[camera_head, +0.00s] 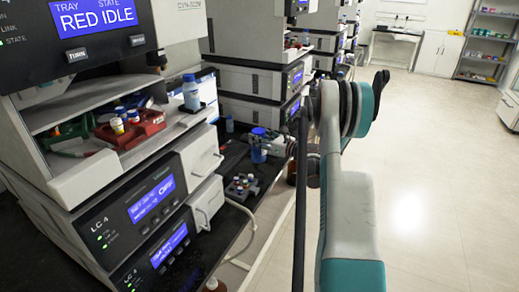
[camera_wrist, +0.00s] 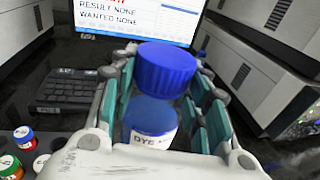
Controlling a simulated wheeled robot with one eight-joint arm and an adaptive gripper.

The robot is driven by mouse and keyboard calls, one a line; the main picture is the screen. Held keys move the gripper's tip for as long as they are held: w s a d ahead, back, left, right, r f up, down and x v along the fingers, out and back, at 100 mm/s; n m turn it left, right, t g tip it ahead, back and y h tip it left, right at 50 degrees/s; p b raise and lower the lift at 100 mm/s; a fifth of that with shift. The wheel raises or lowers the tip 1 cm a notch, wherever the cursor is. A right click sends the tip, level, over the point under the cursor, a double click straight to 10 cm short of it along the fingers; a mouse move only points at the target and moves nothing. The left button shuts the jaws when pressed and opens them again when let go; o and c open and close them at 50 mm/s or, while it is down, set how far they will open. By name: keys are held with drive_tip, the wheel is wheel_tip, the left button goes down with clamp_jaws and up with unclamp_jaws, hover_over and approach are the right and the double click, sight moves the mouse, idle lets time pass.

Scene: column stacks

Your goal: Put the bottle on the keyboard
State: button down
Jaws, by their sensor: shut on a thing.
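The bottle (camera_wrist: 152,118) has a large blue cap and a white label reading "DYE", and stands between the fingers of my gripper (camera_wrist: 160,108) in the wrist view. The teal-padded fingers are shut on it from both sides. A blue-capped bottle (camera_head: 258,152) beside the end of my arm in the head view looks like the same one. The black keyboard (camera_wrist: 68,92) lies on the dark bench to the left of the gripper in the wrist view, apart from the bottle. I cannot make out the keyboard in the head view.
A monitor (camera_wrist: 140,15) stands behind the keyboard. Capped vials (camera_wrist: 20,140) are at the lower left of the wrist view; a vial rack (camera_head: 241,187) is on the bench. Another blue-capped bottle (camera_head: 190,93) stands on the left instrument stack. Instrument housings (camera_wrist: 255,70) rise at right.

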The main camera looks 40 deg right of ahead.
wheel_tip(320, 180, down, 4)
drive_tip(key=shift+f+b, duration=0.15)
drive_tip(key=shift+b, duration=0.65)
drive_tip(key=c, duration=0.9)
unclamp_jaws()
drive_tip(key=shift+s+d, duration=0.1)
drive_tip(key=shift+s, duration=0.3)
drive_tip(key=s+p, duration=0.1)
drive_tip(key=s, duration=0.2)
drive_tip(key=s+d+p, duration=0.1)
drive_tip(key=s, duration=0.3)
drive_tip(key=s+d+p, duration=0.1)
drive_tip(key=s+p, duration=0.1)
drive_tip(key=s, duration=0.2)
drive_tip(key=shift+r, duration=0.4)
